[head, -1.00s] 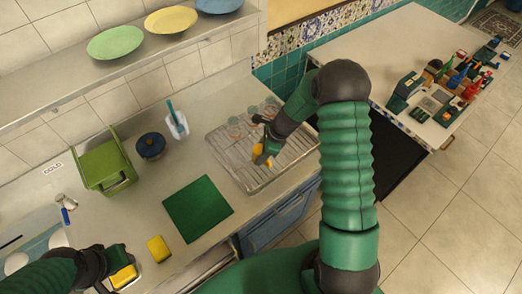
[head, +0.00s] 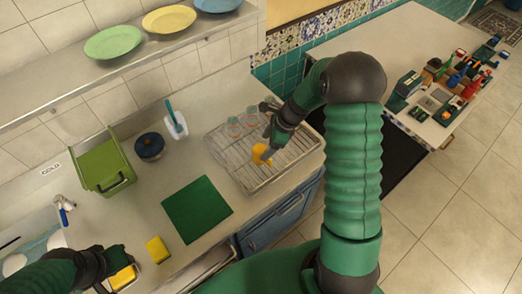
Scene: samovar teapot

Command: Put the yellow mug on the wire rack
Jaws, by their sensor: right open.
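The yellow mug (head: 260,153) is on the wire rack (head: 245,178), near the middle of its bars. Its small size makes its exact pose hard to tell. My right gripper (head: 270,155) is open at the mug's right side, very close to it; I cannot tell whether they touch. My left gripper (head: 118,268) is low at the left, over or against a yellow block (head: 123,279). Its fingers are too hidden to show whether it holds the block.
Several clear glasses (head: 233,128) stand along the rack's back. A green mat (head: 197,209), yellow sponge (head: 158,250), blue lidded pot (head: 150,146), white brush holder (head: 175,126) and green bin (head: 103,165) are on the counter. A plate shelf (head: 130,66) hangs above.

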